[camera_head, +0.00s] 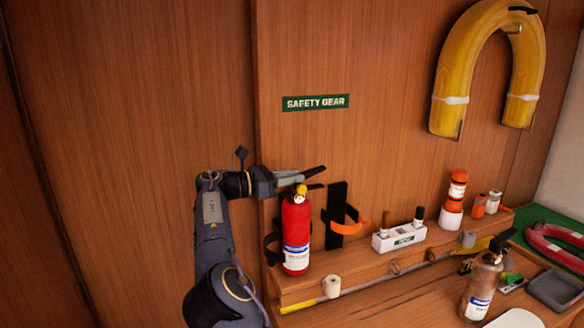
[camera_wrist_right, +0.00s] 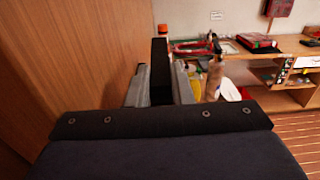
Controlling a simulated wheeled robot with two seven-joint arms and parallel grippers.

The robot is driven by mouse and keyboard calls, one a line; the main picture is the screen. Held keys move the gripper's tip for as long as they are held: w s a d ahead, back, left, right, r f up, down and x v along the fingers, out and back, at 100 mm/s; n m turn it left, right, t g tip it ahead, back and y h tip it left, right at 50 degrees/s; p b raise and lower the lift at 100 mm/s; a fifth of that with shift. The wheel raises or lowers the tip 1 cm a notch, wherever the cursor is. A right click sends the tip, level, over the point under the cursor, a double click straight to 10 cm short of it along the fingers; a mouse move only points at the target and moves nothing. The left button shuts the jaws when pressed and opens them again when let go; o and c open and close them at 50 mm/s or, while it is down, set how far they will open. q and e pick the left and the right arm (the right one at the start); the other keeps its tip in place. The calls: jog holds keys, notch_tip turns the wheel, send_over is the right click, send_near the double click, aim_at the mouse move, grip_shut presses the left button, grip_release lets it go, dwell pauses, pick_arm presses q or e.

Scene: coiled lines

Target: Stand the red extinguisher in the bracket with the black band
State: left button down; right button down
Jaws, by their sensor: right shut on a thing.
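The red extinguisher (camera_head: 296,238) is upright at the left end of the wooden ledge, with a white label and a yellow top. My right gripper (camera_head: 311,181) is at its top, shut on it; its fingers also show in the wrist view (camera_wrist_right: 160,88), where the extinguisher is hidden. The bracket with the black band (camera_head: 269,247) shows at the extinguisher's left side, mostly hidden behind it. I cannot tell whether the extinguisher is fully inside the band or resting on the ledge. My left gripper is out of view.
A bracket with an orange band (camera_head: 345,223) is empty just to the right. A white holder (camera_head: 400,239), an orange-and-white bottle (camera_head: 454,199) and small canisters stand along the ledge. A worn silver extinguisher (camera_head: 482,285) stands on the bench.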

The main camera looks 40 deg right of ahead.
jog(key=shift+a+f, duration=0.15)
jog(key=c, duration=1.6)
grip_release()
jog(key=shift+f, duration=0.25)
jog(key=shift+c, duration=0.2)
jog(key=o, duration=0.4)
jog(key=shift+c, duration=0.2)
jog(key=v, duration=1.2)
jog(key=shift+s, duration=0.15)
